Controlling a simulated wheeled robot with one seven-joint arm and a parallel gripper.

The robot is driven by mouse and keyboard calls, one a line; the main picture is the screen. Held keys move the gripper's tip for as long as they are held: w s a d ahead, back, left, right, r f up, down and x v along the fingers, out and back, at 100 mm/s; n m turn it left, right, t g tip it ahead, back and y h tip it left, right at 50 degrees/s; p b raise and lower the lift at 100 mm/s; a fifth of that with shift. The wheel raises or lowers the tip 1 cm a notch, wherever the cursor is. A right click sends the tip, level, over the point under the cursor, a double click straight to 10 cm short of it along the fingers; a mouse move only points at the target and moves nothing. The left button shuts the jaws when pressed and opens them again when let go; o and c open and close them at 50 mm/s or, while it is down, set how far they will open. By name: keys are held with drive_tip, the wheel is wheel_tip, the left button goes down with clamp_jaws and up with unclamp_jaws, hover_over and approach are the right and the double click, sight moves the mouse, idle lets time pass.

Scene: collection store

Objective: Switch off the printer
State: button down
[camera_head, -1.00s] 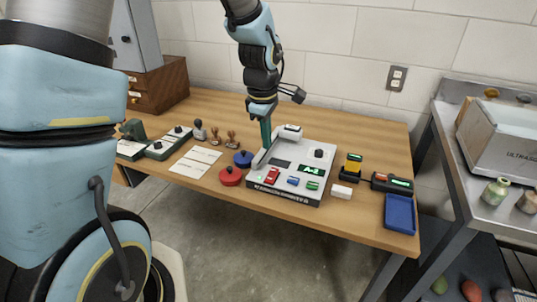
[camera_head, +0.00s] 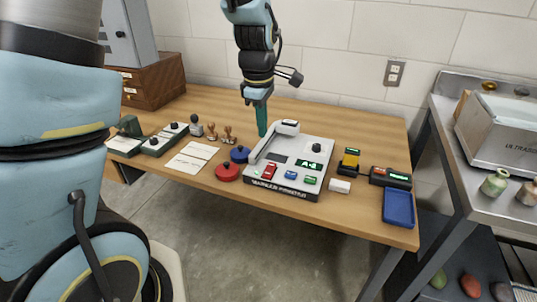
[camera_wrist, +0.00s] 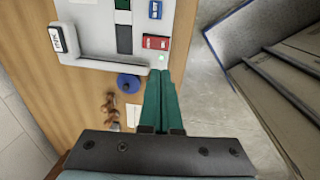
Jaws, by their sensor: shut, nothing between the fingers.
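The grey printer (camera_head: 283,187) stands on the wooden table, with lettering along its front edge. On top are a red switch (camera_head: 268,171), a blue button (camera_head: 291,175), a green button (camera_head: 310,180), a lit green display (camera_head: 309,165) and a black knob (camera_head: 317,147). My gripper (camera_head: 262,133) is shut and empty, its teal fingers pointing down by the printer's back left side. In the wrist view, the closed fingertips (camera_wrist: 160,75) show just off the printer's edge, near the red switch (camera_wrist: 155,42). I cannot tell their exact height.
A red disc (camera_head: 227,172) and a blue disc (camera_head: 240,154) lie left of the printer, with cards (camera_head: 189,160) and stamps beyond. A white block (camera_head: 340,186), a yellow-topped device (camera_head: 349,160) and a blue tray (camera_head: 398,208) are to the right.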

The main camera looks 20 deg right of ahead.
sight(271, 165)
drive_tip(key=shift+w+d+r+h+b, duration=0.35)
drive_tip(key=shift+d+r+b, duration=0.15)
drive_tip(key=shift+b, duration=0.2)
drive_tip(key=f, duration=0.4)
drive_tip(key=w+d+f, duration=0.1)
drive_tip(key=f, duration=0.4)
drive_tip(key=w+d+f, duration=0.1)
drive_tip(key=f, duration=0.4)
drive_tip(key=shift+r, duration=0.1)
